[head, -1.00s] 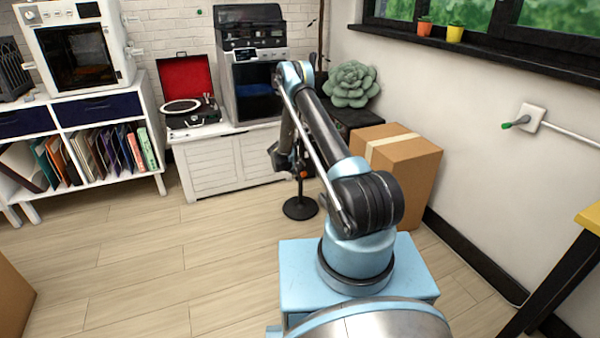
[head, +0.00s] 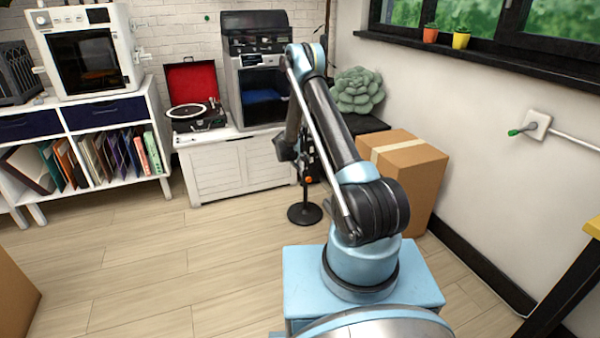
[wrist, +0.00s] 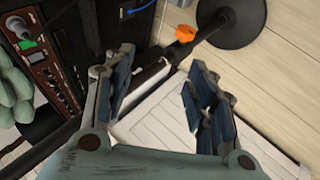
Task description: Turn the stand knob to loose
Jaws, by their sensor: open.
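The stand is a dark pole on a round black base (head: 305,213), on the floor before the white chest. Its orange knob (head: 308,180) shows low beside my arm in the head view. In the wrist view the knob (wrist: 184,33) lies beyond my fingertips, on the dark pole near the round base (wrist: 235,18). My gripper (wrist: 162,80) is open and empty, with the pole crossing beyond its jaws. The knob is apart from both fingers in the picture. In the head view my arm hides the upper stand and most of the gripper.
A white chest (head: 235,168) stands behind the stand, with a record player (head: 194,115) on it. A cardboard box (head: 410,185) is to the right. A brown panel with a green-tipped control (wrist: 50,70) is at left in the wrist view.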

